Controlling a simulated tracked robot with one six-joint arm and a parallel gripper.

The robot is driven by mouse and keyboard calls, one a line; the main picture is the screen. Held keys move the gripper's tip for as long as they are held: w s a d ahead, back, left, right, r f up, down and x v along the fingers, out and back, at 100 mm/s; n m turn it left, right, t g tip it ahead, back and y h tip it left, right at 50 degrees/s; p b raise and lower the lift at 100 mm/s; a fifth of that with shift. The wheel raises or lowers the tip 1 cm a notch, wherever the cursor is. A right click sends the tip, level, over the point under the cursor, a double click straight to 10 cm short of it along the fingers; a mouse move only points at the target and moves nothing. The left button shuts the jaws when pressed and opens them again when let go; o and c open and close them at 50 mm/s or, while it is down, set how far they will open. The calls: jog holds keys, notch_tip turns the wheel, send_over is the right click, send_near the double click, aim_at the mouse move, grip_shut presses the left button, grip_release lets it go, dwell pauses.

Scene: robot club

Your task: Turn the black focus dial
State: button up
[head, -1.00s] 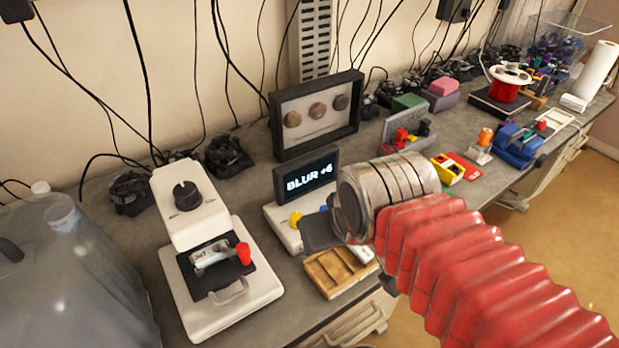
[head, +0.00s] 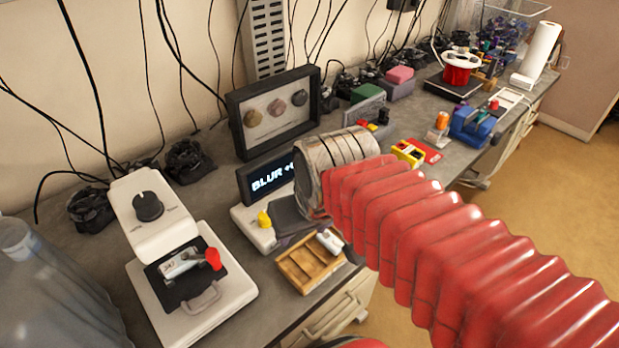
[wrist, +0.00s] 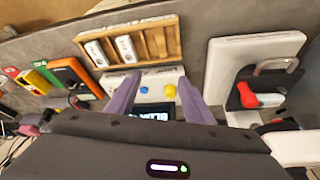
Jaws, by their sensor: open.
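The black focus dial (head: 148,206) is a round knob on top of the white scope-like device (head: 190,290) at the left of the bench in the head view. My gripper (wrist: 160,88) shows two purple-grey fingers, apart and empty, in the wrist view. It is over the bench to the right of the dial, not touching it. In the head view the metal wrist and red sleeve hide much of the gripper. The screen (head: 264,179) reads "BLUR" and its number is partly covered by my arm. The device's white base also shows in the wrist view (wrist: 225,62); I cannot make out the dial there.
A wooden tray (head: 302,288) with slides lies near the bench's front edge. A yellow knob (head: 263,219) sits on the screen's white base. A clear jug (head: 45,285) stands left of the device. A framed display (head: 232,108) stands behind the screen.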

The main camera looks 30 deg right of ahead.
jog(key=w+d+r+n+g, duration=0.2)
jog(key=w+d+n, duration=0.4)
jog(key=w+n, duration=0.3)
jog(key=w+d+r+n+g, duration=0.2)
jog(key=w+d+r+n, duration=0.2)
jog(key=w+n, duration=0.5)
jog(key=d+n, duration=0.1)
jog(key=n, duration=0.2)
jog(key=shift+d+n+g, duration=0.3)
jog(key=shift+d, duration=0.1)
jog(key=shift+f, duration=0.2)
notch_tip(320, 180, down, 14)
jog(key=shift+r, duration=0.25)
jog(key=shift+c, duration=0.2)
jog(key=c, duration=1)
